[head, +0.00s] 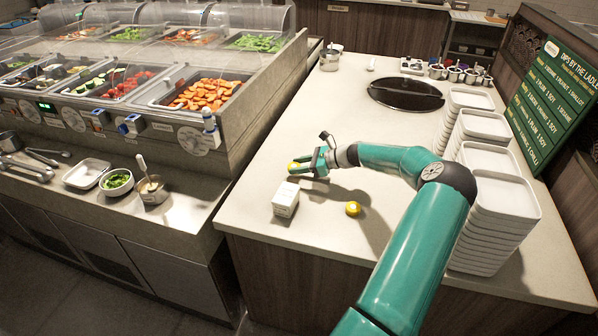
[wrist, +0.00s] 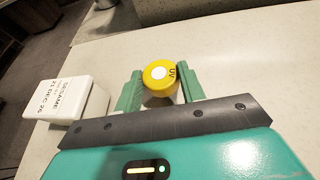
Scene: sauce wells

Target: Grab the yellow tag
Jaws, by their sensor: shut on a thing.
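My gripper (wrist: 160,88) is shut on a round yellow tag (wrist: 160,76) with a white centre and dark lettering, held between the green fingers. In the head view the gripper (head: 314,163) is over the counter near its left edge, and a bit of the held yellow tag (head: 294,166) shows at its tip. A second round yellow piece (head: 353,208) lies on the counter to the right of and nearer than the gripper. I cannot tell whether the held tag touches the counter.
A white block labelled sesame (head: 286,199) stands just left of the gripper, also in the wrist view (wrist: 70,100). Stacked white trays (head: 495,215) line the right side. A dark round well (head: 405,93) lies farther back. The mid-counter is clear.

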